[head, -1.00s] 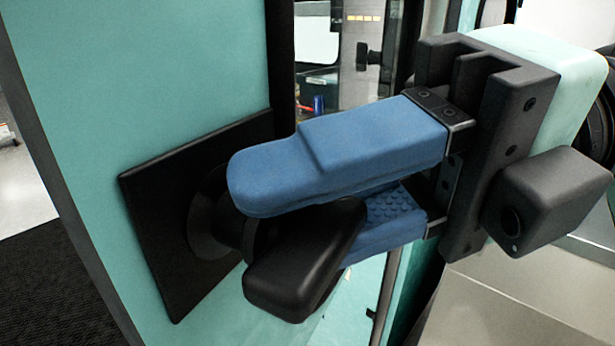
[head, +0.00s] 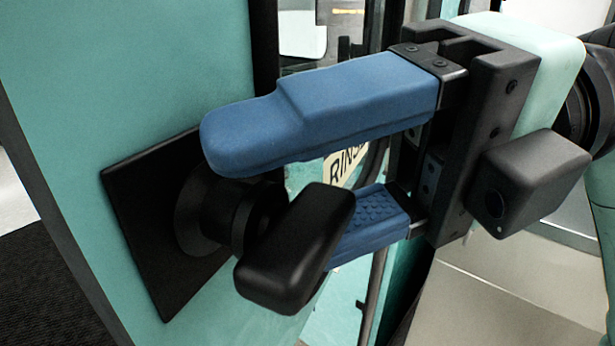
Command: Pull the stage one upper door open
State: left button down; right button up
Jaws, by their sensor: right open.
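The upper door (head: 120,75) is a teal panel filling the left of the head view. A black square plate (head: 150,225) on it carries a round black hub and a black handle (head: 295,250) that sticks out towards me and lies tilted. My right gripper (head: 265,195) comes in from the right with two blue fingers. The fingers are apart, one above the handle and one behind it at the lower right. The handle hides part of the lower finger. I cannot tell whether either finger touches the handle. My left gripper is not in view.
Behind the fingers is a window or opening with a sign (head: 345,168) reading "RINS", partly hidden. A dark vertical frame edge borders the teal panel. A pale metal surface (head: 500,290) lies at the lower right. Dark flooring (head: 35,285) shows at the lower left.

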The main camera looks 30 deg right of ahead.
jog(key=shift+s+d+r, duration=0.1)
jog(key=shift+d+r, duration=0.05)
jog(key=shift+d, duration=0.35)
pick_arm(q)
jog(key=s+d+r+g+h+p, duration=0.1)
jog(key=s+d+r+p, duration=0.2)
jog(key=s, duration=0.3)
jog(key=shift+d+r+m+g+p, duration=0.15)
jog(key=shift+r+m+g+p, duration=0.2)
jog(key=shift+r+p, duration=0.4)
pick_arm(e)
jog(key=v, duration=1.2)
jog(key=shift+d, duration=0.15)
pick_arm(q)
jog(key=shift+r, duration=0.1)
pick_arm(e)
jog(key=shift+s, duration=0.1)
